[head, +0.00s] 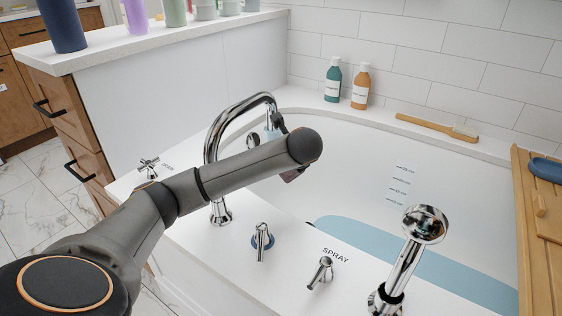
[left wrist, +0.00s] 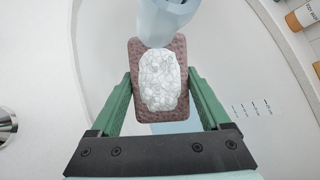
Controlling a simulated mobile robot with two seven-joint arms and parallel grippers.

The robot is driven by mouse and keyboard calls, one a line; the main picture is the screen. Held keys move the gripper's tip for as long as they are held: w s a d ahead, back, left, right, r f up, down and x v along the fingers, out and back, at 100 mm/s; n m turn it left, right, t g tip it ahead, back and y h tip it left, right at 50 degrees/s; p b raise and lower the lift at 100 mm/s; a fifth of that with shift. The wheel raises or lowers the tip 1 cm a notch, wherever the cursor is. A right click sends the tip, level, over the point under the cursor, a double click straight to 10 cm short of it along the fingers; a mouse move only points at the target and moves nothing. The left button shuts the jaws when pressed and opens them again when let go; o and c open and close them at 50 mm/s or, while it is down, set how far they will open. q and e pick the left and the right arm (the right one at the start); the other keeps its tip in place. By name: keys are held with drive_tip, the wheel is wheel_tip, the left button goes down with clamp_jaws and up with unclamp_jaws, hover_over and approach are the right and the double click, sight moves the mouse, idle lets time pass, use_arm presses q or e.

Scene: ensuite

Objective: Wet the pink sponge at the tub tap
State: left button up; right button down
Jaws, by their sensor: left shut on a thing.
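The pink sponge (left wrist: 178,127), a dull brownish pink here, is held between the green fingers of my left gripper (left wrist: 159,90) in the left wrist view. My left gripper is shut on its two sides. A pale blue column of water (left wrist: 163,20) comes down onto the sponge, and a white frothy patch (left wrist: 162,80) covers its middle. In the head view the chrome tub tap (head: 212,140) arches over the tub, with pale blue water (head: 271,134) below its spout. My left arm hides most of the gripper and sponge there. My right gripper is not in view.
Blue water (head: 385,247) lies in the tub. A cross handle (head: 148,167), two levers (head: 262,240) (head: 321,271) and a hand shower (head: 410,250) stand on the near rim. Two bottles (head: 333,80) (head: 361,88) and a brush (head: 435,126) are on the far rim. A wooden tray (head: 530,245) spans the right.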

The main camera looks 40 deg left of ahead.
use_arm(q)
drive_tip(key=shift+a, duration=0.1)
idle(0.3)
drive_tip(key=shift+s+a, duration=0.3)
drive_tip(key=shift+a, duration=0.05)
drive_tip(key=s+d, duration=0.4)
drive_tip(key=s, duration=0.3)
idle(0.6)
idle(1.2)
drive_tip(key=s+d+r+p, duration=0.2)
drive_tip(key=s+r+p, duration=0.1)
drive_tip(key=s+r, duration=0.1)
drive_tip(key=shift+d+p, duration=0.25)
drive_tip(key=shift+p, duration=0.05)
drive_tip(key=shift+s, duration=0.1)
idle(0.7)
